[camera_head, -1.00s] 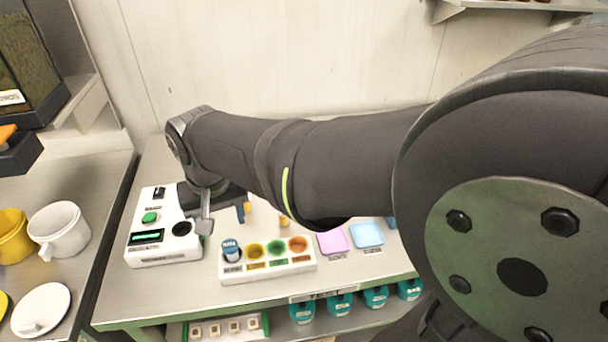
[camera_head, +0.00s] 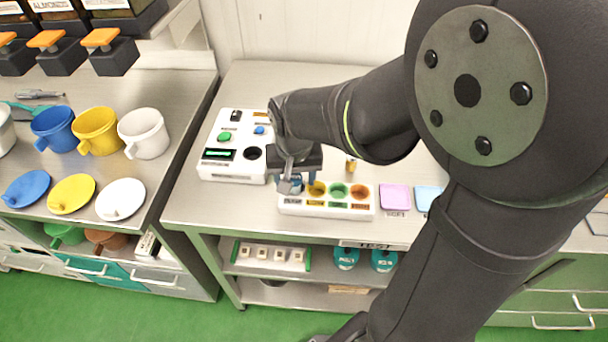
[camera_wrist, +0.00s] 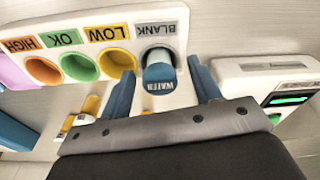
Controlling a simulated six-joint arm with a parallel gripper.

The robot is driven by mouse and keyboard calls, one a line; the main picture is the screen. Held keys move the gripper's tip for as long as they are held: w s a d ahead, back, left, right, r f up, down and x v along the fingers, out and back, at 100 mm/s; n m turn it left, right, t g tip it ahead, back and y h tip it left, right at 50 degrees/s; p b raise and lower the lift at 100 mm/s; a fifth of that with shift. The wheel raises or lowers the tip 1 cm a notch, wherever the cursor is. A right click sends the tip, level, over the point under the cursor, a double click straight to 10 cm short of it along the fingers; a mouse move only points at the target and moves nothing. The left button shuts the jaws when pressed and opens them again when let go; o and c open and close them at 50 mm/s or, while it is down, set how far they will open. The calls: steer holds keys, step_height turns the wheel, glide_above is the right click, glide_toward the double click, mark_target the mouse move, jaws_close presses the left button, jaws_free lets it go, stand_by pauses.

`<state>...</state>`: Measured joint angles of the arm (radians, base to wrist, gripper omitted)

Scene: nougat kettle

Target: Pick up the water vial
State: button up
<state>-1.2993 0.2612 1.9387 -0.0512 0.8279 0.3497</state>
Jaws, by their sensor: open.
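The water vial (camera_wrist: 158,73) has a blue body with a label reading WATER. It stands in the BLANK slot at one end of the white rack (camera_wrist: 178,16). In the wrist view, my gripper (camera_wrist: 160,68) is open, with one blue finger on each side of the vial. I cannot tell whether either finger touches it. In the head view, my gripper (camera_head: 294,182) is low over the left end of the rack (camera_head: 325,209) and largely hides the vial there.
The rack's LOW, OK and HIGH wells are yellow, green and orange. A white meter (camera_head: 235,145) with a green display stands close to the left of the rack. Pink (camera_head: 395,197) and blue (camera_head: 428,197) pads lie to the right. A small yellow item (camera_head: 350,165) stands behind the rack.

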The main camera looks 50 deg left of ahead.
steer(key=shift+c, duration=0.5)
steer(key=c, duration=1)
steer(key=shift+o, duration=0.2)
steer(key=shift+r, duration=0.1)
